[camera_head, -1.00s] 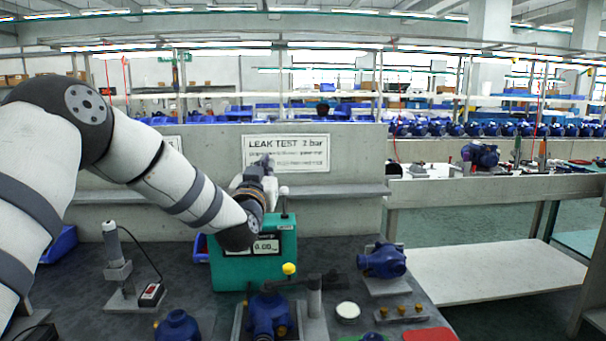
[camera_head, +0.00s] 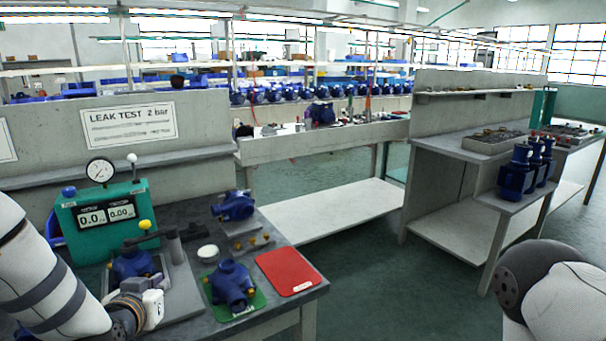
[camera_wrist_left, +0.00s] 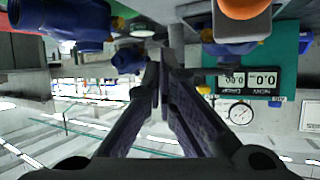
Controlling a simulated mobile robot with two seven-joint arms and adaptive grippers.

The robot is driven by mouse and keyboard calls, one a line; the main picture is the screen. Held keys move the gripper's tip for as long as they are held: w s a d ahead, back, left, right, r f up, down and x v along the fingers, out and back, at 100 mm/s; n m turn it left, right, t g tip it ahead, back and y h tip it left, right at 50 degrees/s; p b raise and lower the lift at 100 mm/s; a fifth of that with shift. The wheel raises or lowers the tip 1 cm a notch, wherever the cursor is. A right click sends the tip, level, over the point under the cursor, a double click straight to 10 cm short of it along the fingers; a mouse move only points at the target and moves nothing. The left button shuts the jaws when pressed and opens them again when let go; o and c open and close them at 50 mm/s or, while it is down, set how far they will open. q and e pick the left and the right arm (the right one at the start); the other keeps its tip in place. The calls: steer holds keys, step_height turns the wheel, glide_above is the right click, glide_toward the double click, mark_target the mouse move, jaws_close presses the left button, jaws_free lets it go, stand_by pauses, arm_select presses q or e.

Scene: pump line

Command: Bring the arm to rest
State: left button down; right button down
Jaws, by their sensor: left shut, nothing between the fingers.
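My left arm comes in from the lower left of the head view. Its gripper (camera_head: 148,291) is low over the near part of the bench, in front of a blue pump (camera_head: 131,265) in a grey fixture. The gripper's fingers are hard to make out there. In the left wrist view the left gripper (camera_wrist_left: 165,68) has its two dark fingers together at the tips, with nothing between them. Part of my right arm (camera_head: 560,290) shows at the lower right; its gripper is out of view.
A green leak tester (camera_head: 70,226) with a gauge stands behind the fixture. A blue pump (camera_head: 231,284) sits on a green mat, beside a red mat (camera_head: 288,271). Another pump (camera_head: 233,206) lies farther back. Several pumps stand on the right side table (camera_head: 512,198). Open floor lies between.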

arm_select(q)
steer(key=s+d+f+g+h, duration=0.1)
steer(key=s+d+f+g, duration=0.3)
steer(key=s+f, duration=0.75)
steer(key=s+d+f+g, duration=0.1)
steer(key=s+f+g, duration=0.1)
steer(key=s, duration=0.9)
steer(key=s+d+f+g, duration=0.1)
steer(key=s+f+g, duration=0.2)
steer(key=s, duration=0.8)
steer(key=s+d+f+g, duration=0.1)
steer(key=s+f+g, duration=0.2)
steer(key=s, duration=0.9)
steer(key=g, duration=0.2)
steer(key=shift+f+g+h, duration=0.15)
steer(key=shift+g+h, duration=0.15)
steer(key=shift+g, duration=0.1)
